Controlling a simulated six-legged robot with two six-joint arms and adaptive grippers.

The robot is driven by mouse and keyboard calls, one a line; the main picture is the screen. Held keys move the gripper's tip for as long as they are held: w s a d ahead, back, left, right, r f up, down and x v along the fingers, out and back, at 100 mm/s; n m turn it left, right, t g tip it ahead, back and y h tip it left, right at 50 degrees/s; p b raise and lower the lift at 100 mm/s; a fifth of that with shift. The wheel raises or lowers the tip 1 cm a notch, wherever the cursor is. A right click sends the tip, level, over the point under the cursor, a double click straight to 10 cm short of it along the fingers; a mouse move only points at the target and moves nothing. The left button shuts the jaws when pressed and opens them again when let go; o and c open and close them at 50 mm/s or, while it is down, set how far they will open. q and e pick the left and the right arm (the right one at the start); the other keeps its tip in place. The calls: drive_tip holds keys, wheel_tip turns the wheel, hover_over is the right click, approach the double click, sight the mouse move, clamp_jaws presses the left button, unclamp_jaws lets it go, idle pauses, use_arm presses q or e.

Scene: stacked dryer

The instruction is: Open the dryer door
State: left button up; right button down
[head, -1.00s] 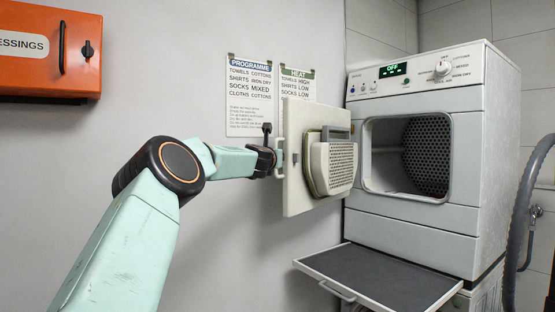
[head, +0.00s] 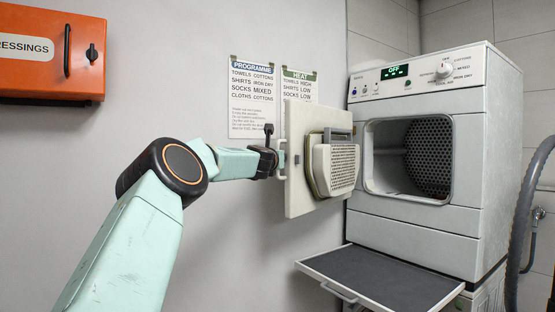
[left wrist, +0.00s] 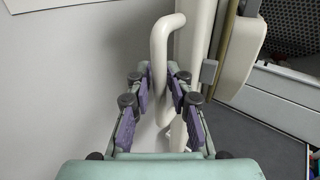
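The white dryer (head: 425,225) stands at the right with its drum opening uncovered. Its door (head: 298,185) is swung wide open to the left, its inner side with the vented panel (head: 333,169) facing the room. My left gripper (head: 272,161) reaches in from the left to the door handle (head: 282,158) at the door's outer edge. In the left wrist view, the handle (left wrist: 158,45) passes between the finger pads of the left gripper (left wrist: 159,82), which look closed around it. The contact is partly hidden. My right gripper is out of view.
A dark-topped pull-out shelf (head: 385,275) sticks out below the drum opening. A grey hose (head: 522,205) hangs at the right. An orange box (head: 50,52) and paper signs (head: 252,95) are on the wall behind my arm. The wall is close to the open door.

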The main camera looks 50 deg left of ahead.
use_arm(q)
drive_tip(key=shift+s, duration=0.1)
drive_tip(key=shift+s, duration=0.2)
drive_tip(key=v, duration=0.7)
drive_tip(key=shift+d, duration=0.15)
drive_tip(key=shift+w, duration=0.1)
idle(0.5)
